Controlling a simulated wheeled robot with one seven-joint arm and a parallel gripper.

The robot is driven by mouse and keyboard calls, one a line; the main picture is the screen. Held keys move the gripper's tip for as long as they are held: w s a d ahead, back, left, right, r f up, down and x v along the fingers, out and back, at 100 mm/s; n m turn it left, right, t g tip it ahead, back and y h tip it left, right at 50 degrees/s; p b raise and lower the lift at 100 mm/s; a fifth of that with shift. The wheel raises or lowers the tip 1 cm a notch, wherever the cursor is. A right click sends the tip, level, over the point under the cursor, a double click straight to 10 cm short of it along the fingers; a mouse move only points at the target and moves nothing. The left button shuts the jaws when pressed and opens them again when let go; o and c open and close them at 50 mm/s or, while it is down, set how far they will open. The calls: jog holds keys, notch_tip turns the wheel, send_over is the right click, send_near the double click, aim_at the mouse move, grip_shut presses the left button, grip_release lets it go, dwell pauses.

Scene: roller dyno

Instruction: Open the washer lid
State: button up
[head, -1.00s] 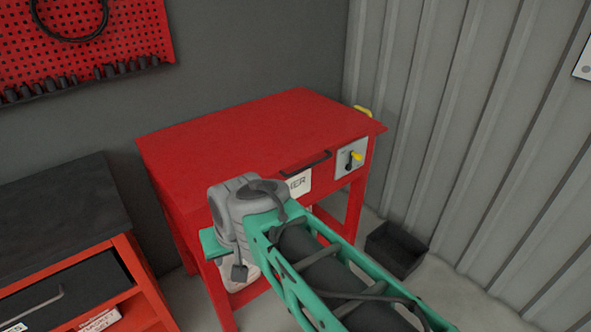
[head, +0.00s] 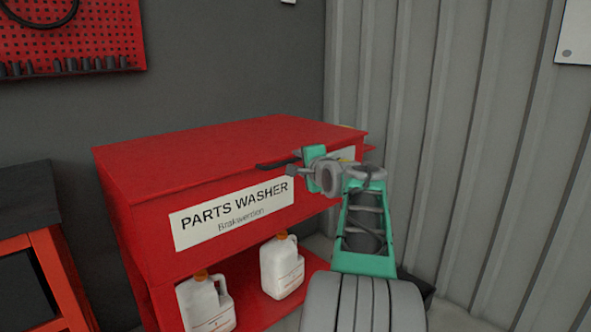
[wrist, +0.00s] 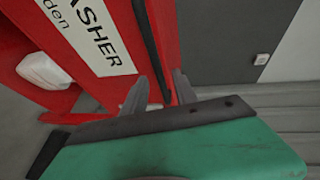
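The red parts washer (head: 150,260) stands against the wall, with a white "PARTS WASHER" label (head: 232,212) on its front. Its lid (head: 220,145) lies flat and closed. A black bar handle (head: 274,165) sits at the lid's front edge; its right end is partly hidden by my gripper. My gripper (head: 290,172) is at that right end. In the wrist view its two fingers (wrist: 160,78) are apart, and the black handle (wrist: 150,45) runs down between the fingertips. I cannot tell whether they touch it.
White jugs (head: 282,267) stand on the washer's lower shelf. A red and black workbench (head: 25,205) is at the left. A corrugated metal wall (head: 460,130) closes the right side. A dark bin (head: 418,288) lies on the floor behind my arm.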

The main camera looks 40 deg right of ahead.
aim_at(296, 160)
jog(key=x, duration=0.4)
grip_shut()
dwell(1.4)
